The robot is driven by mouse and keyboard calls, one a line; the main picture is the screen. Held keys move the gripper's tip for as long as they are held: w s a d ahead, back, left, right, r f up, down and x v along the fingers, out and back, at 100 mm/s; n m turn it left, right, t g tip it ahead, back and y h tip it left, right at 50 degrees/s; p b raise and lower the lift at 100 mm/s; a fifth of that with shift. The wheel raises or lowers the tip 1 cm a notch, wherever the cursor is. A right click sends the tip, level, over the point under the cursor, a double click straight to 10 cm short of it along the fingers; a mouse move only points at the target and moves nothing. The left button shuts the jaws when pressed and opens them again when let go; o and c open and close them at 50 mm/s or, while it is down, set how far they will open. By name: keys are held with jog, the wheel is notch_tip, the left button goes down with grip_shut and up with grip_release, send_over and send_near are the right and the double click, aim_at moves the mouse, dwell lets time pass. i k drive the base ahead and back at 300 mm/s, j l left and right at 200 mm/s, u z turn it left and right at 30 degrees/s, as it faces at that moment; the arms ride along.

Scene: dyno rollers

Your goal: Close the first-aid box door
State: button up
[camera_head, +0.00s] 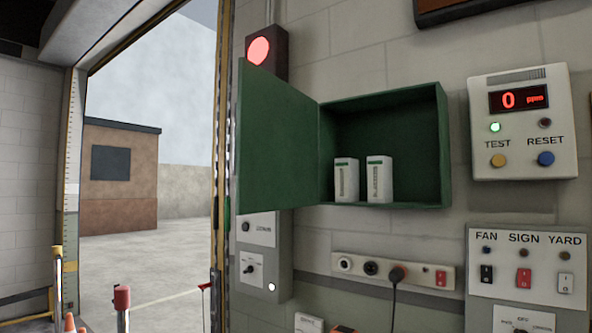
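The green first-aid box (425,101) is fixed to the block wall, to the right of the doorway. Its green door (275,138) stands wide open, swung out to the left from the box's left edge. Two white packs with green markings, a left one (346,181) and a right one (379,180), stand side by side on the box floor. My gripper is not in view.
A gas meter panel (522,122) reading 0 ppm hangs right of the box. A FAN/SIGN/YARD switch panel (527,268) is below it. A socket strip (393,271) with a plugged cable runs under the box. A red lamp (259,51) sits above the door. A control box (262,262) is below it.

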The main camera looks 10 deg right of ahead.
aim_at(275, 146)
jog(key=i+j+z, duration=0.1)
jog(key=z, duration=0.35)
jog(key=i+j+z, duration=0.1)
jog(key=j+z, duration=0.35)
jog(key=i+j+z, duration=0.15)
jog(key=j, duration=0.65)
jog(key=j+z, duration=0.15)
jog(key=j, duration=0.65)
